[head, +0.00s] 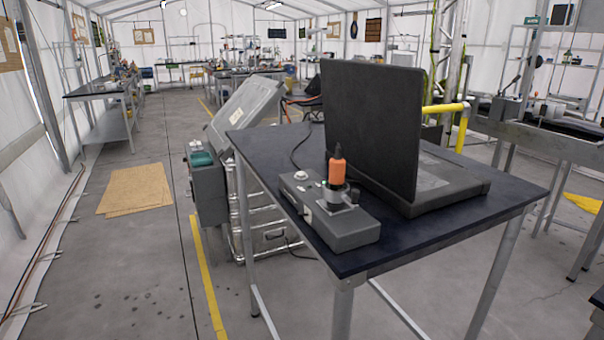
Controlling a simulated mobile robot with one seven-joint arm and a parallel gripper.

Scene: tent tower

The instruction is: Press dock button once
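A grey control box (345,228) lies on the near dark-topped table (275,150). An orange-gripped joystick (337,168) stands upright on the box. A small pale round button or knob (300,175) sits on the box's far left end. A second grey box (207,190) with a green part (202,158) and a small pale knob (194,143) on top hangs beside the table's left side. No label reading "dock" is legible, so I cannot tell which of these is the dock button. My gripper is not in view.
An open dark laptop-like console (375,125) stands on the table, right of the control box. A brown mat (135,188) lies on the floor at left. Open concrete floor (115,270) lies left of the table.

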